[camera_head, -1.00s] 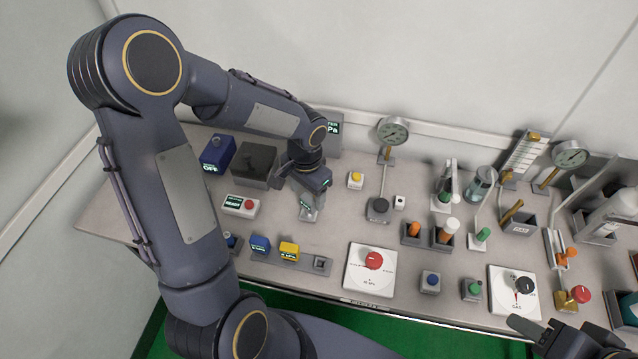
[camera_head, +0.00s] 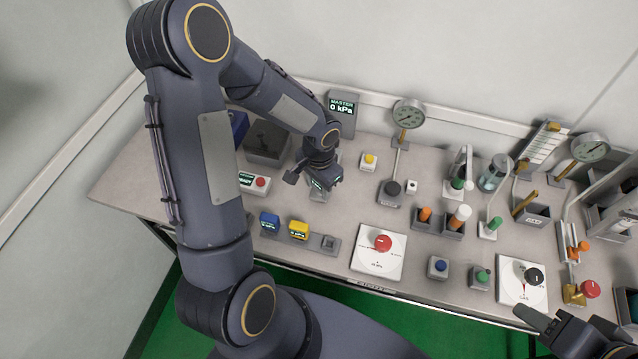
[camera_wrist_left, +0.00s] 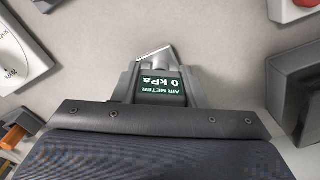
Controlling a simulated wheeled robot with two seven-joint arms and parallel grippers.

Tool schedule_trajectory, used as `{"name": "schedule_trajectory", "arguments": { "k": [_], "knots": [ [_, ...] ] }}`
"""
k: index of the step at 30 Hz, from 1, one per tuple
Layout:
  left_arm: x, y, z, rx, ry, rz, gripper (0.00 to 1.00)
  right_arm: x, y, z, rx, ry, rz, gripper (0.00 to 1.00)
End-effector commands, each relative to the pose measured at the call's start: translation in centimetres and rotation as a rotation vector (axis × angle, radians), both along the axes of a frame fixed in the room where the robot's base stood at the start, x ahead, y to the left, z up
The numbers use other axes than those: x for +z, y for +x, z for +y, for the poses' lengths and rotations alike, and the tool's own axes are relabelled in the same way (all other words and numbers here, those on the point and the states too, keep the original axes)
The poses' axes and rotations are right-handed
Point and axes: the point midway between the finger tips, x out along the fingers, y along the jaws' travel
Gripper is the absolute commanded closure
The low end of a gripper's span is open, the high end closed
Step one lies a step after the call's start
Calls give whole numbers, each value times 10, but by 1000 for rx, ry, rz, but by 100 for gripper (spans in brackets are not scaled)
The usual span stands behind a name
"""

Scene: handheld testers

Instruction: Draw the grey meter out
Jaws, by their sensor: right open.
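The grey meter (camera_head: 318,184), with a lit green-on-dark screen, stands on a light grey holder on the bench. In the left wrist view the meter (camera_wrist_left: 162,88) reads AIR METER 0 kPa, upside down. My left gripper (camera_head: 316,178) is right over it; in the wrist view grey finger-like sides flank the screen closely. I cannot tell whether they press on it. The meter's lower part is mostly hidden. My right gripper (camera_head: 562,332) is open and empty at the lower right, by the bench's front edge.
A blue meter (camera_head: 270,222), a yellow meter (camera_head: 299,229) and an empty square socket (camera_head: 331,243) sit in front. A READY box with a red button (camera_head: 260,183) is left, a yellow button (camera_head: 369,161) right, and a MASTER display (camera_head: 341,108) behind.

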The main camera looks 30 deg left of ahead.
Motion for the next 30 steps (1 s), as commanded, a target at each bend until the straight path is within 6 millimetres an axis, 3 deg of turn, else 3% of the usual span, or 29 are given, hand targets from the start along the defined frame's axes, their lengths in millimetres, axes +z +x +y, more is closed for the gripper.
{"name": "schedule_trajectory", "arguments": {
  "k": [1,3,4,12,30],
  "knots": [
    [0,0,0,0,0,0,74,0,0,0,0,0,0,55],
    [0,0,0,0,0,0,84,0,0,0,0,0,0,55],
    [0,0,0,0,0,0,65,0,0,0,0,0,0,55],
    [0,0,0,0,0,-1,99,0,0,0,0,0,0,55],
    [20,1,0,1,-1,-2,99,15,0,0,0,0,0,55]
  ]
}}
